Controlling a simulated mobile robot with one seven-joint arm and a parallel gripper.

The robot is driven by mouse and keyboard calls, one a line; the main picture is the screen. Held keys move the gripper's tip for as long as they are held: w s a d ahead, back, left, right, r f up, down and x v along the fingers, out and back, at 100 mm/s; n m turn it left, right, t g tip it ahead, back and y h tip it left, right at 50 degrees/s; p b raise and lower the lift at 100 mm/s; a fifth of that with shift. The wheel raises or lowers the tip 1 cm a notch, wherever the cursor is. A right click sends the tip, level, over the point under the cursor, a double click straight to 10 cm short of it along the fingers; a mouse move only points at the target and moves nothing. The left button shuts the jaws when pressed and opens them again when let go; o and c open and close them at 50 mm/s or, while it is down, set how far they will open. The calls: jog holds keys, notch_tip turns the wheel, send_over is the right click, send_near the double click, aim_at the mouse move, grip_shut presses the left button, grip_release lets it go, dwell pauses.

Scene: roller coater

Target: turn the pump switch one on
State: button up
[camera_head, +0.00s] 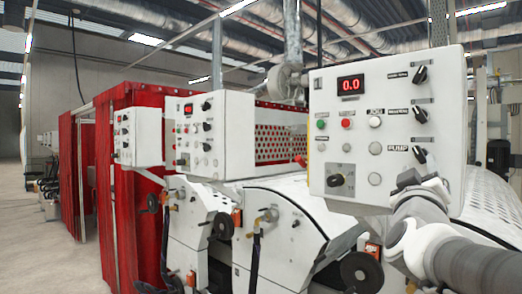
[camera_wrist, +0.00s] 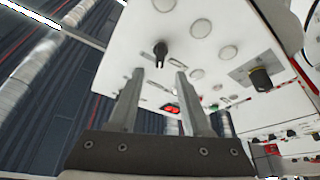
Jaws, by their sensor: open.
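The white control panel (camera_head: 385,90) fills the right of the head view. Three black rotary switches sit down its right side. The lowest one (camera_head: 420,155) is beside a label reading PUMP. My gripper (camera_head: 410,178) is just below that switch, close to the panel's lower right corner. In the wrist view my gripper (camera_wrist: 159,74) is open, its two fingers pointing at the panel face. A black knob (camera_wrist: 160,52) stands just beyond and between the fingertips, with no visible contact. Its label cannot be read there.
A handwheel (camera_head: 361,272) is below the panel. More panels (camera_head: 225,140) and red curtains (camera_head: 128,180) stand to the left, with open floor (camera_head: 35,235) beyond.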

aim_at(418, 154)
jog(key=p+x, duration=0.1)
jog(key=x, duration=0.5)
jog(key=shift+w+d+r, duration=0.1)
jog(key=shift+w+d, duration=0.1)
jog(key=shift+w, duration=0.1)
grip_shut()
